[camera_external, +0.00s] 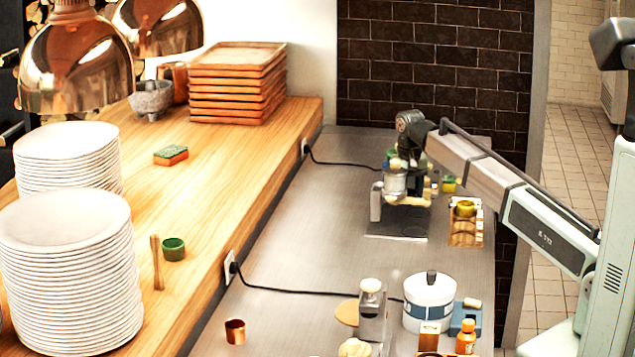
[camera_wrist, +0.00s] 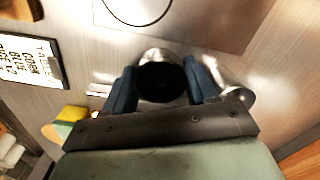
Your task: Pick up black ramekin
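In the wrist view, a round vessel with a black inside and a shiny rim, likely the black ramekin (camera_wrist: 160,82), sits between the two blue fingers of my gripper (camera_wrist: 160,78). The fingers are apart, one on each side of it. Whether they touch or press on it is not clear. In the external view, my gripper (camera_external: 397,172) is low over the far part of the steel counter, among small items. I cannot make out the black ramekin there; the wrist and clutter hide that spot.
The steel counter (camera_external: 320,225) holds a white pot (camera_external: 430,305), an orange bottle (camera_external: 466,337) and a copper cup (camera_external: 235,331). A dark plate (camera_external: 397,225) lies below my gripper. A green ramekin (camera_external: 173,250) and plate stacks (camera_external: 72,275) stand on the wooden counter. The middle counter is clear.

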